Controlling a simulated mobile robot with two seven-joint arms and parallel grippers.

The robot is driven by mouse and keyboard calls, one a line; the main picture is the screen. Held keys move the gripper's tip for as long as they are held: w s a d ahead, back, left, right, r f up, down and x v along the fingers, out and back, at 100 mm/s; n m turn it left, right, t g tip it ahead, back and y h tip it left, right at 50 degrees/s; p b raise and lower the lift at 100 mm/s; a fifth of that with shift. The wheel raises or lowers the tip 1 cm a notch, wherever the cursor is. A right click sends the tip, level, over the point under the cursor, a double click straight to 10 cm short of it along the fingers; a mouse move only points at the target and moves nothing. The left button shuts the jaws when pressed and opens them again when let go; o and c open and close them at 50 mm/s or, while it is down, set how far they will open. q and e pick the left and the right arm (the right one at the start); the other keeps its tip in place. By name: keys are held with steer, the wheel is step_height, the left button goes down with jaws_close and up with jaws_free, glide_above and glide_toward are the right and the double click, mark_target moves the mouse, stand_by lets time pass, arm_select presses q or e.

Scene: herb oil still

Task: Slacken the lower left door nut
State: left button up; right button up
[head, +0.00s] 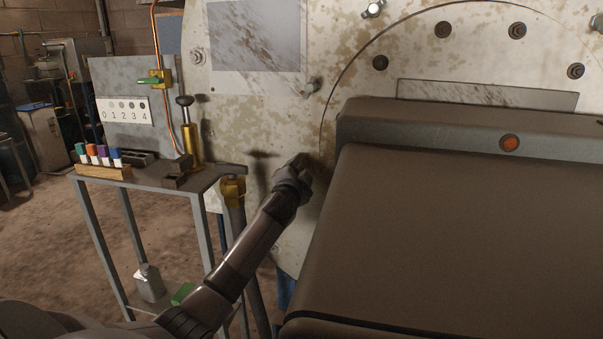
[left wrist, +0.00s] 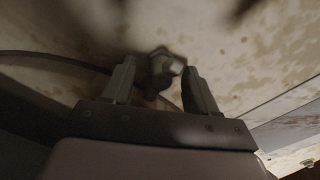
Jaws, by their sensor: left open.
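The lower left door nut (left wrist: 160,66) shows in the left wrist view as a grey fitting on the stained pale plate. It stands between the two fingertips of my left gripper (left wrist: 158,72), which is open, with a gap visible on the right side. In the head view my left gripper (head: 302,163) is up against the plate at the lower left of the round door (head: 345,75). There it hides the nut. I cannot tell whether a finger touches the nut. My right gripper is not in view.
Another nut (head: 312,87) is higher on the door's left edge, and one (head: 373,9) at the top. A numbered card (head: 125,111) is behind.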

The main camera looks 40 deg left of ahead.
arm_select(q)
steer(key=shift+w+a, duration=0.25)
steer(key=shift+w, duration=0.15)
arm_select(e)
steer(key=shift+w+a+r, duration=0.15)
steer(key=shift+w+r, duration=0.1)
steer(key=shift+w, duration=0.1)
arm_select(q)
jaws_close()
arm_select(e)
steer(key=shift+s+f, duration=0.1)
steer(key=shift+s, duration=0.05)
